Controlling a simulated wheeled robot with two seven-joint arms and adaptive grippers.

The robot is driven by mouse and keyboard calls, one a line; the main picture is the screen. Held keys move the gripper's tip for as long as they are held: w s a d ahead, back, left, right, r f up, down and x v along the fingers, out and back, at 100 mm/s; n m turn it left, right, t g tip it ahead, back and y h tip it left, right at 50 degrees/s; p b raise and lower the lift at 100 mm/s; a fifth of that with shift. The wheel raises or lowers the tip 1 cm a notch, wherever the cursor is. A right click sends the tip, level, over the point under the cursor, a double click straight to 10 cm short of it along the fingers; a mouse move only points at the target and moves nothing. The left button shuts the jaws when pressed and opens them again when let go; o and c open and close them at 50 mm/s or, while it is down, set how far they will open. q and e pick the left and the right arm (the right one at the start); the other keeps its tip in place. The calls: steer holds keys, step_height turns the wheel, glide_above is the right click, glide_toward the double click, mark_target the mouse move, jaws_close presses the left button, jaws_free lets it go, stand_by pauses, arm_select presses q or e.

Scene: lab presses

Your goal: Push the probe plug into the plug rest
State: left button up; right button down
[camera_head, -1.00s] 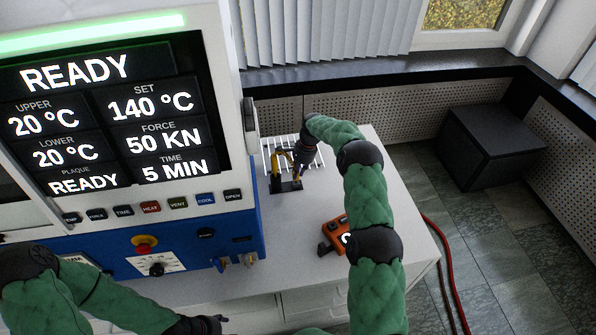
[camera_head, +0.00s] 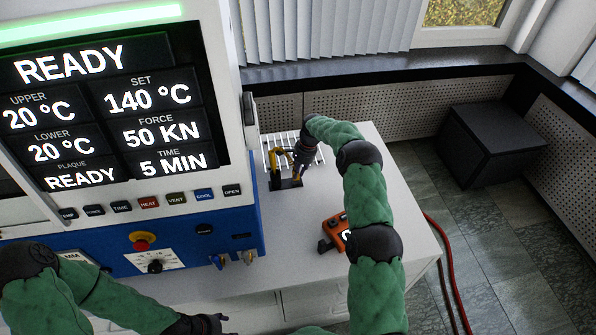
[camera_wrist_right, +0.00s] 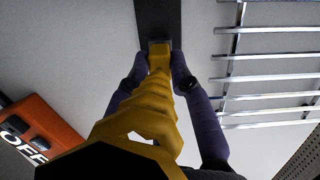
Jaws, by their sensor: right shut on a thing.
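The yellow probe plug (camera_wrist_right: 155,90) has a ribbed body in the right wrist view. My right gripper (camera_wrist_right: 153,62) has its purple fingers closed on both sides of it. The plug's narrow tip meets the black plug rest (camera_wrist_right: 157,15); how deep it sits cannot be told. In the head view the black plug rest (camera_head: 287,184) lies on the white bench top, with my right gripper (camera_head: 298,174) pointing down at its right part. A yellow piece (camera_head: 276,163) shows at the rest's left part. My left gripper (camera_head: 212,325) is low in the head view, small and partly cut off.
A wire rack (camera_head: 274,150) lies behind the rest. An orange device (camera_head: 335,230) sits on the bench to the right; it also shows in the wrist view (camera_wrist_right: 35,130). The press (camera_head: 130,240) stands on the left. Bare bench lies between rest and device.

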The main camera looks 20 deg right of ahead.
steer(key=c, duration=1)
jaws_free()
steer(key=shift+r, duration=0.1)
steer(key=v, duration=1.1)
steer(key=shift+r, duration=0.35)
